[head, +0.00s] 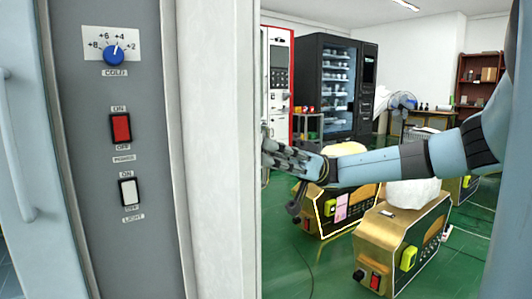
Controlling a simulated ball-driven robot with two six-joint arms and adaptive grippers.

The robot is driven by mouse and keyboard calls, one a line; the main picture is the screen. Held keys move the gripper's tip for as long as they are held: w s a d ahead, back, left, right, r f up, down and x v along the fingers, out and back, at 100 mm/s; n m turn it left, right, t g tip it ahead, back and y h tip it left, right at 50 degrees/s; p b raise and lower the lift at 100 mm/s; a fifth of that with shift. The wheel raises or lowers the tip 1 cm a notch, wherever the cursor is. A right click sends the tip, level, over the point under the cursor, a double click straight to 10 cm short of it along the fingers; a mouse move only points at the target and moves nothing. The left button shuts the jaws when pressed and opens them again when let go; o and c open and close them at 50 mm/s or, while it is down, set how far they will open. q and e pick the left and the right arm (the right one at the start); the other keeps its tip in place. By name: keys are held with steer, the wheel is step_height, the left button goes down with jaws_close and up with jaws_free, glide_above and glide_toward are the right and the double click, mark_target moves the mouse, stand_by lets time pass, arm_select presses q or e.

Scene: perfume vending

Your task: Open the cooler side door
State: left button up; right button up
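The cooler fills the left half of the head view, very close. A pale blue-grey panel with a long vertical handle (14,150) is at the far left. Beside it is a grey control strip (85,185) with a blue dial, a red switch and a white switch. A broad white upright panel (218,150) stands right of the strip; I cannot tell if it is the side door. My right gripper (280,180) is just right of this panel's edge, its tips close to that edge. Contact and finger opening are unclear. My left gripper is not in view.
Gold machines (405,235) with green and red parts stand on the green floor at the lower right. A black vending machine (337,85) and a red-and-white cabinet (276,70) stand behind.

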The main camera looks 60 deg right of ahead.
steer(key=v, duration=0.7)
steer(key=shift+d, duration=0.2)
steer(key=shift+s, duration=0.1)
steer(key=shift+f, duration=0.15)
